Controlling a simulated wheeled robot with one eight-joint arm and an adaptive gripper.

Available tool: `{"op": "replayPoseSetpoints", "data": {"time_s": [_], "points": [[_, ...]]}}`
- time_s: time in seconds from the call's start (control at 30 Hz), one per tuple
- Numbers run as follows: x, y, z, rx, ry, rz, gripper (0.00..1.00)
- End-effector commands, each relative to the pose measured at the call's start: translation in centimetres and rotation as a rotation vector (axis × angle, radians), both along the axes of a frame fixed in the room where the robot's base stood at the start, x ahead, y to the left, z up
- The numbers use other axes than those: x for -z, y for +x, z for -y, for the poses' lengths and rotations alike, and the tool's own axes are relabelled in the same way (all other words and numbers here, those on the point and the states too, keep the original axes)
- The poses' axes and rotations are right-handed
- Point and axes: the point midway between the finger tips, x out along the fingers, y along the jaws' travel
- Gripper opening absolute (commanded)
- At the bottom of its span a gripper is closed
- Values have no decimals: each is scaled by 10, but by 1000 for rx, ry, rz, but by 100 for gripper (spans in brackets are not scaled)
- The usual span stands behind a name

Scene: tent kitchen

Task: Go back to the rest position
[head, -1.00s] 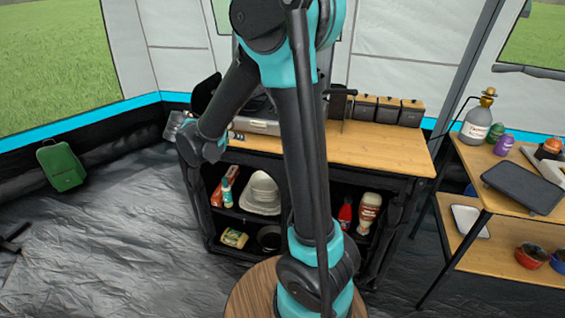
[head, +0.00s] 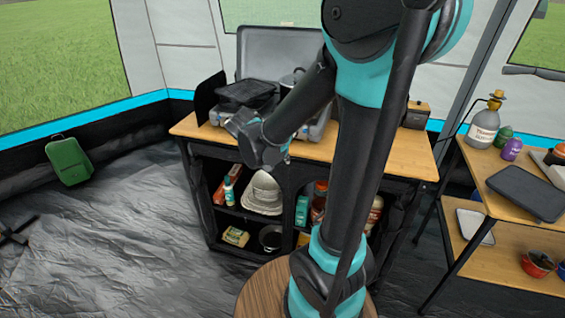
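My arm rises from the round wooden top of my base and bends at the elbow, high in the head view. Its forearm slopes down to the left. My gripper (head: 244,130) is at the low end, in front of the kitchen counter (head: 205,131). It is small and dark against the wrist, so I cannot make out its fingers or whether it is open or shut. I see no object clearly held in it.
A camping stove (head: 280,65) with its lid up and a dark pan (head: 248,93) stand on the counter behind the wrist. Shelves below hold bowls (head: 263,192) and bottles. A side table (head: 493,200) stands at right. The floor at left is mostly clear.

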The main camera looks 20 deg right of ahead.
Motion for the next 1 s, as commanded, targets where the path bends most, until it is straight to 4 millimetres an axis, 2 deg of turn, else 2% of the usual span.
{"op": "replayPoseSetpoints", "data": {"time_s": [0.57, 0.67, 0.83, 1.0], "points": [[5, -11, 4, -15, 20, -22, 50], [11, -27, 11, -34, 49, -49, 50], [34, -82, 20, -122, 163, -120, 50], [55, -130, 15, -225, 277, -142, 50]]}}
